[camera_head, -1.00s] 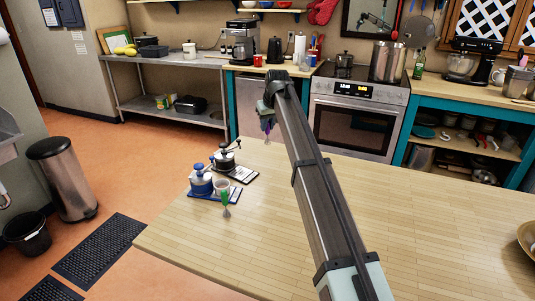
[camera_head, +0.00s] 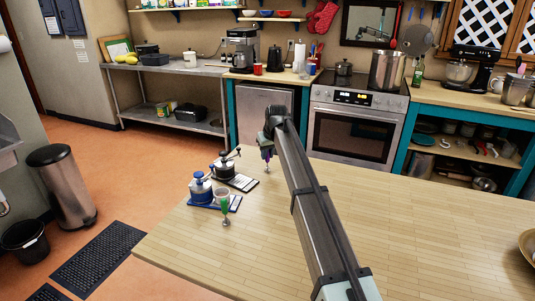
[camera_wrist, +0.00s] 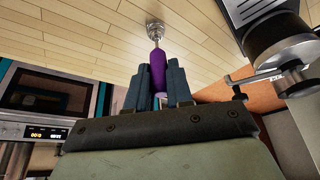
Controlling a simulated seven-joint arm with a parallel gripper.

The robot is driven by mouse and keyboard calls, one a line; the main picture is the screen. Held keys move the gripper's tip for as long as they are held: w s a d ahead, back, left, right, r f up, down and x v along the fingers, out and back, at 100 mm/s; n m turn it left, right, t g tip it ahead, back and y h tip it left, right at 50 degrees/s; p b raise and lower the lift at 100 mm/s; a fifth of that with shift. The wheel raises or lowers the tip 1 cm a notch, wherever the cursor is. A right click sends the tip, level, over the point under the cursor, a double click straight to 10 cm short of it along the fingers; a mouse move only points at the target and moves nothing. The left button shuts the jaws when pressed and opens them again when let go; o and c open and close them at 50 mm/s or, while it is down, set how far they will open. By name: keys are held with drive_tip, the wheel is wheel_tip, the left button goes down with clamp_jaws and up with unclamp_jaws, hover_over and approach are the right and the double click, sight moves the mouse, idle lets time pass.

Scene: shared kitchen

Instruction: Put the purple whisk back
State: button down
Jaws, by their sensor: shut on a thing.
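My gripper (camera_head: 267,148) is over the far left part of the wooden table (camera_head: 400,235). It is shut on the purple whisk (camera_head: 266,155). In the wrist view the whisk's purple handle (camera_wrist: 157,67) stands between my two fingers (camera_wrist: 160,85), and its metal wire end points at the tabletop. That end is at or very near the wood; I cannot tell if it touches. A small thing with a green middle (camera_head: 224,209) stands upright at the left, in front of the grinders.
A black-and-white grinder with a crank (camera_head: 223,166) stands just left of my gripper, close in the wrist view too (camera_wrist: 265,35). A blue-and-white grinder (camera_head: 200,189) stands nearer the left edge. A stove (camera_head: 353,130) stands behind.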

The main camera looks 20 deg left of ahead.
drive_tip(key=shift+f, duration=0.1)
drive_tip(key=c, duration=1)
unclamp_jaws()
drive_tip(key=v, duration=1.2)
